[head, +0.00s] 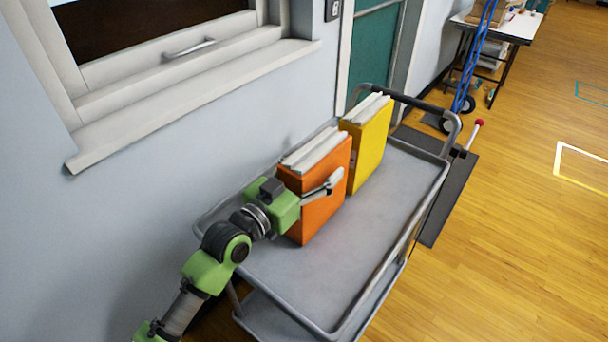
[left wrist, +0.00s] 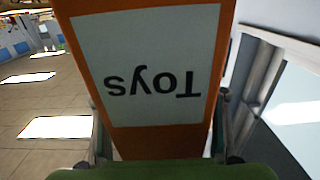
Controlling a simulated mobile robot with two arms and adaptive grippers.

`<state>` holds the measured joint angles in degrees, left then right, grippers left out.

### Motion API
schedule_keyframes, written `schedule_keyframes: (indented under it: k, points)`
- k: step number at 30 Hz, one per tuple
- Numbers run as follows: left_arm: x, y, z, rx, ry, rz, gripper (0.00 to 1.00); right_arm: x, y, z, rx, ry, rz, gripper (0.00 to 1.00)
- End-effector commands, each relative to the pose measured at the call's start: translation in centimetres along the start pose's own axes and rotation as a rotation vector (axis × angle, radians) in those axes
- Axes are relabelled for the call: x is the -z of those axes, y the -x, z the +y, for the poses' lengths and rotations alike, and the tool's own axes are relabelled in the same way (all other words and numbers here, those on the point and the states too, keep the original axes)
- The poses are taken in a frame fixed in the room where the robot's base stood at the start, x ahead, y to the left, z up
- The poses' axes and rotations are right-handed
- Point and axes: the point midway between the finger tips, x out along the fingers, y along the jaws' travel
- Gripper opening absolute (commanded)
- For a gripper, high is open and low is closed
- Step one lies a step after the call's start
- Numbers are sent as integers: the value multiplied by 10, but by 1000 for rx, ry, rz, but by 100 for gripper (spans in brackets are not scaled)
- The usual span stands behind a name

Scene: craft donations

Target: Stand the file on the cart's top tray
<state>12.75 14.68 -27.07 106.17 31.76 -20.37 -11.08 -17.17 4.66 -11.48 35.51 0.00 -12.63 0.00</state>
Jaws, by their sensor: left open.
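An orange file (head: 322,213) with white papers at its top stands upright on the grey top tray (head: 375,240) of the cart, near the wall side. A yellow file (head: 370,145) stands upright behind it, farther along the tray. My left gripper (head: 322,190) is at the orange file, with one finger along its broad face. In the left wrist view, the orange file's spine (left wrist: 150,70) with a white "Toys" label, upside down, fills the middle. The fingers of my left gripper (left wrist: 160,125) are open, one on each side of it. My right gripper is not in view.
A wall with a window ledge (head: 190,105) runs close along the cart's left side. The near part of the tray is bare. A blue hand truck (head: 476,55) and a white table (head: 500,28) stand at the back right. Wooden floor is open at right.

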Motion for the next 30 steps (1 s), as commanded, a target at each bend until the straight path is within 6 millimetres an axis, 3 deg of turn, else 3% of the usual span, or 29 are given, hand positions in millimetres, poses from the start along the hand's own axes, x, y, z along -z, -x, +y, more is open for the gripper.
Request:
schedule_keyframes:
  k: [16, 21, 30]
  points:
    - [-3, 102, 0, 0, -1, -4, 66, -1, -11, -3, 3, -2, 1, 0]
    - [-1, 116, 0, -1, 0, -2, 66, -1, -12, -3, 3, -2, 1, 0]
    - [0, 119, 0, 0, 0, -1, 66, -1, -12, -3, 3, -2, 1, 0]
